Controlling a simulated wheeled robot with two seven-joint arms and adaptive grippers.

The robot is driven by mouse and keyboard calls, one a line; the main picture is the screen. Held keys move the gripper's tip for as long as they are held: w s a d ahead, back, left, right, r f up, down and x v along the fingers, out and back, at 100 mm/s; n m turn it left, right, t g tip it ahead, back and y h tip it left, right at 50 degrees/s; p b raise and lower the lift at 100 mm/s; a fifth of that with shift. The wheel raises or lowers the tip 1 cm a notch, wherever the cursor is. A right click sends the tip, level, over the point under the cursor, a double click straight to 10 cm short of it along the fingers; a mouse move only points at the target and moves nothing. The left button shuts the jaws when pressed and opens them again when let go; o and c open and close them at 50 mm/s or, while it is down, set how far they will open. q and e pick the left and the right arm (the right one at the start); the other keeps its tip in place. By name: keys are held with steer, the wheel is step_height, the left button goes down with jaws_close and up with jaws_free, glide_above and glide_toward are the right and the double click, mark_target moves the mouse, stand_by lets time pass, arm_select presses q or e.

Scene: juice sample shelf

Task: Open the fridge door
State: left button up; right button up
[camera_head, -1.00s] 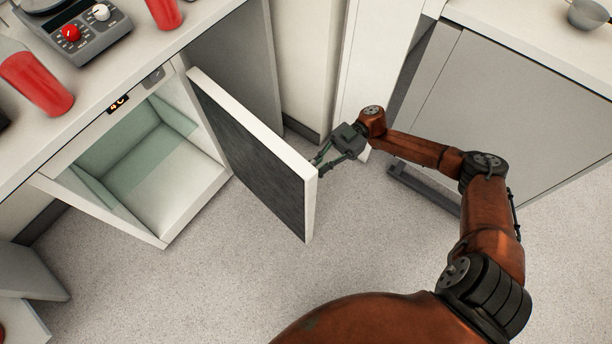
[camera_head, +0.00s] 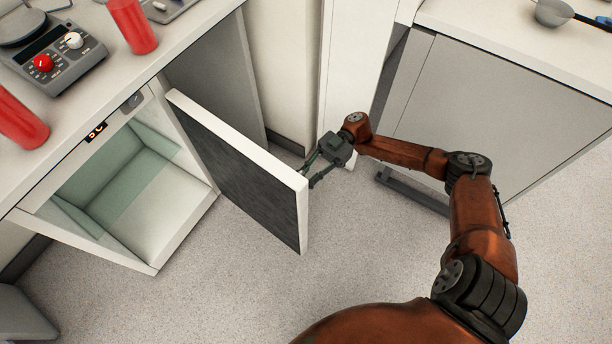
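The small fridge (camera_head: 187,231) under the left counter stands open, with a pale, empty-looking interior (camera_head: 150,215). Its door (camera_head: 245,190) is swung well out from the opening, its dark inner panel facing left and its white edge facing up. My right gripper (camera_head: 311,173) is at the outer side of the door's free end. Its two fingers look spread apart, with their tips close to the door edge. I cannot tell whether they touch it, and the door's outer face and any handle are hidden. My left gripper is out of view.
The left counter holds a grey device (camera_head: 48,58) with red and white knobs and red cups (camera_head: 133,25). A grey cabinet (camera_head: 500,110) with a dark bar (camera_head: 412,190) low at its front stands right. The speckled floor (camera_head: 230,290) before the fridge is clear.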

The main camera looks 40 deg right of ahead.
steer(key=w+d, duration=0.1)
steer(key=d, duration=1.1)
